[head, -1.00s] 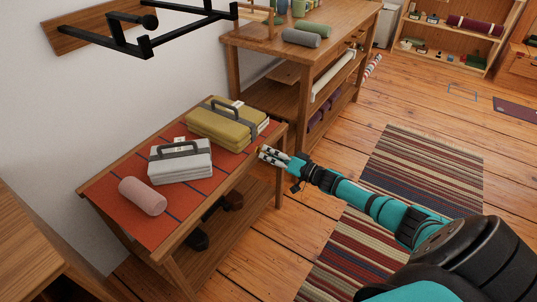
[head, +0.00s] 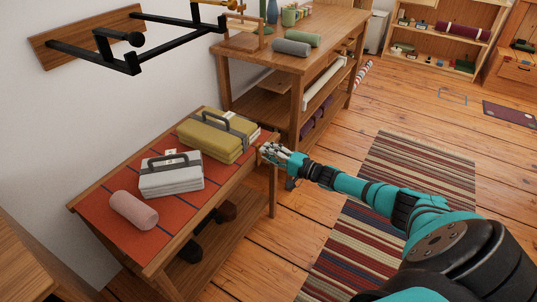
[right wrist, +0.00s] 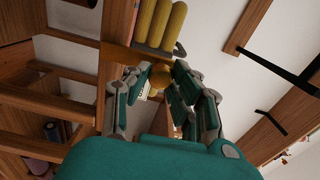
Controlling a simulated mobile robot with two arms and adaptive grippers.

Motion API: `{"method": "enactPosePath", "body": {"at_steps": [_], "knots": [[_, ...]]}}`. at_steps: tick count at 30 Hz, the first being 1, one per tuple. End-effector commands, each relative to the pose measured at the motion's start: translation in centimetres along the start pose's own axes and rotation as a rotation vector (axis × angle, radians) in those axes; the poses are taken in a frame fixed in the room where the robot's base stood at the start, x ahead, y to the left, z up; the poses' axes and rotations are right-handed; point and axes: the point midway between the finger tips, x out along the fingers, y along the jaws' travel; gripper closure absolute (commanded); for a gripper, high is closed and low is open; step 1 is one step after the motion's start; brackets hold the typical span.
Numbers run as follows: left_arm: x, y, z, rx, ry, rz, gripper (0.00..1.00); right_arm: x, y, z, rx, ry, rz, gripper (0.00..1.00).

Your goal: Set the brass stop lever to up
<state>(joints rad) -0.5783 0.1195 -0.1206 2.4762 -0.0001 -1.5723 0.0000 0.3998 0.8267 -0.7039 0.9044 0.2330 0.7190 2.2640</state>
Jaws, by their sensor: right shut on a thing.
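In the right wrist view a round brass knob (right wrist: 160,76), which looks like the end of the stop lever, sits between the fingertips of my right gripper (right wrist: 161,70). The gripper is shut on it. The lever's shaft is hidden, so its angle cannot be told. In the head view my right gripper (head: 268,151) is at the right end of the low wooden bench (head: 176,253), beside the olive folded bundle; the knob is not clear there. My left gripper is not in view.
The bench holds an olive bundle (head: 209,142), a white bundle (head: 171,180) and a pink roll (head: 134,210). A black wall rack (head: 180,42) hangs above. A taller workbench (head: 243,49) stands behind. Open floor and a striped rug (head: 430,165) lie right.

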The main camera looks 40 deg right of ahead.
Motion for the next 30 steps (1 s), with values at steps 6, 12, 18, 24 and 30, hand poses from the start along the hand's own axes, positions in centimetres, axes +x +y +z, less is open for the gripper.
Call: {"method": "enactPosePath", "body": {"at_steps": [6, 12, 18, 24, 30], "knots": [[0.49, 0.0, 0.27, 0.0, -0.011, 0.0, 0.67, -0.06, 0.04, -0.15, 0.032, 0.002, 0.002, 1.0], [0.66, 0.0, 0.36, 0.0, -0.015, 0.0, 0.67, -0.07, 0.04, -0.18, 0.038, 0.003, 0.002, 1.0], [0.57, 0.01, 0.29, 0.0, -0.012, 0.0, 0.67, -0.08, 0.03, -0.21, 0.037, 0.004, 0.002, 1.0], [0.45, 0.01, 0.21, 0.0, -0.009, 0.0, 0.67, -0.05, 0.03, -0.15, 0.036, 0.002, 0.002, 0.54], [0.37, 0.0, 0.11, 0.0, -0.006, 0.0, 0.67, -0.03, 0.04, -0.08, 0.036, 0.001, 0.001, 0.54]]}}
